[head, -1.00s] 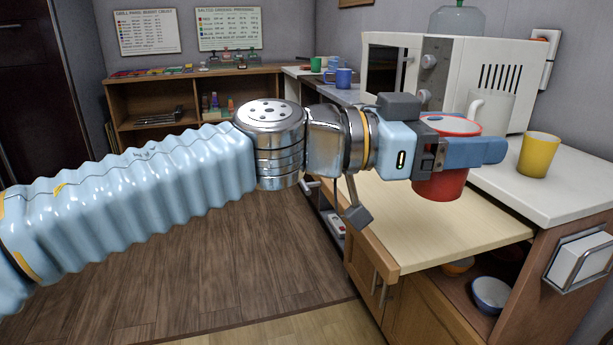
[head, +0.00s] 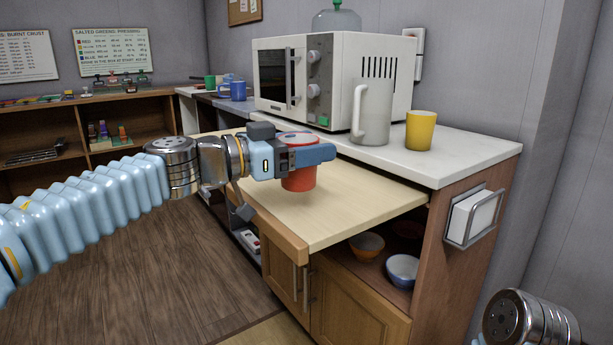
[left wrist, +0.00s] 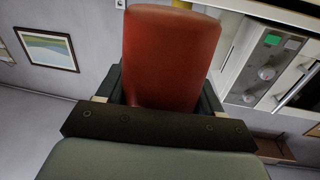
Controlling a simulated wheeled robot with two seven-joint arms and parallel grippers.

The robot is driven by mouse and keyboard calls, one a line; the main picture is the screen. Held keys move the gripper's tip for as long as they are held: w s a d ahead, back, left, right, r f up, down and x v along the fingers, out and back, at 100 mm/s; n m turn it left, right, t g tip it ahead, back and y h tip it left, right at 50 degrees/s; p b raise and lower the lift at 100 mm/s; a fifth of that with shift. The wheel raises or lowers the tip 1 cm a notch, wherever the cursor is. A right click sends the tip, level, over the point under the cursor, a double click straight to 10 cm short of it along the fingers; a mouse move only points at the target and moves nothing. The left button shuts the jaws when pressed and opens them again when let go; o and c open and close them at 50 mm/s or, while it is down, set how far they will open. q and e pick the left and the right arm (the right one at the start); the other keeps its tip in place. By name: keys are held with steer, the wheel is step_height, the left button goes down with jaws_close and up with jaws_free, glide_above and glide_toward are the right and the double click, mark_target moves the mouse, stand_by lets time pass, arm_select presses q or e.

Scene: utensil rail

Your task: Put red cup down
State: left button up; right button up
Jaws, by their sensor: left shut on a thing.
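The red cup (head: 300,179) is upright, over the pale wooden pull-out board (head: 365,210) in the head view. My left gripper (head: 306,154) is shut on the cup from the left, its fingers across the upper part of the cup. I cannot tell for sure whether the cup's base touches the board or hangs just above it. In the left wrist view the red cup (left wrist: 170,55) fills the space between the fingers. My right gripper is not in view; only part of my right arm shows at the lower right.
A yellow cup (head: 420,130) and a tall grey-white pitcher (head: 371,112) stand on the white counter (head: 455,155) behind the board, beside a microwave (head: 330,75). Blue mugs (head: 238,91) stand farther back. Bowls (head: 402,270) sit on a shelf below. The board around the cup is clear.

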mark_target(307, 169)
arm_select(q)
steer(key=f, duration=0.1)
steer(key=f+b, duration=0.2)
steer(key=f, duration=0.1)
steer(key=shift+w+a, duration=0.1)
steer(key=shift+w, duration=0.2)
steer(key=shift+r, duration=0.2)
steer(key=shift+f, duration=0.15)
steer(key=o, duration=1)
steer(key=shift+s+a, duration=0.1)
steer(key=shift+a, duration=0.1)
steer(key=p+v, duration=0.2)
steer(key=v, duration=0.9)
steer(key=shift+s+a, duration=0.1)
steer(key=shift+a, duration=0.15)
